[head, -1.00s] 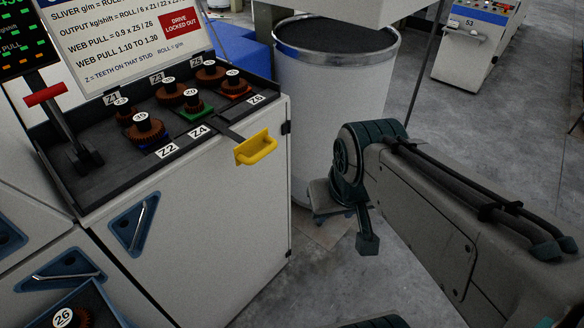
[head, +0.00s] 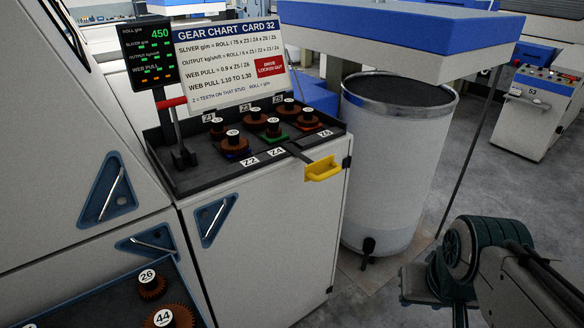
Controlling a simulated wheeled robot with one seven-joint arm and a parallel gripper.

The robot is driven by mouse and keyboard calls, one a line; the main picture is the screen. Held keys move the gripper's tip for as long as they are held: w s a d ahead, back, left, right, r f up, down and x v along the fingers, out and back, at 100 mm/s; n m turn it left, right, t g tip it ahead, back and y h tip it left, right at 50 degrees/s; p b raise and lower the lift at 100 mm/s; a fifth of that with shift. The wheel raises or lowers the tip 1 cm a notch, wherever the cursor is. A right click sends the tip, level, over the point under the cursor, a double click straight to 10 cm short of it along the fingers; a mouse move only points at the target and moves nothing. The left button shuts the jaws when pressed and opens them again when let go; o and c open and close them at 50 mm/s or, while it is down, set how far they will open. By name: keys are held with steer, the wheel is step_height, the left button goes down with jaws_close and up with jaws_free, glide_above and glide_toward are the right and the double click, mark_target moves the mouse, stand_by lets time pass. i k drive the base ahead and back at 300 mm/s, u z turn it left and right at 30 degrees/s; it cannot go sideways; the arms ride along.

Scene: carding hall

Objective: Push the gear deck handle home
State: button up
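The gear deck (head: 190,180) is a dark open tray on top of a pale cabinet, with several brown gears standing on labelled studs. Its yellow handle (head: 324,170) sits at the deck's front right, joined to a dark bar and standing out from the cabinet face. My gripper (head: 436,292) is at the lower right, well apart from the handle and to its right. Its fingers are dark and partly cut off by the lower edge, so I cannot tell their opening. I see nothing held in it.
A red-gripped lever (head: 172,103) rises at the deck's left. A gear chart (head: 230,62) reads "drive locked out". A large pale can (head: 390,170) stands right of the cabinet, near my arm. A blue tray (head: 95,300) of gears is at lower left. Grey floor is open at right.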

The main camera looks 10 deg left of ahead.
mark_target(320, 170)
steer(key=u, duration=0.55)
steer(key=i, duration=0.75)
steer(key=k, duration=1.35)
steer(key=z, duration=0.85)
steer(key=i, duration=1.85)
steer(key=u, duration=0.8)
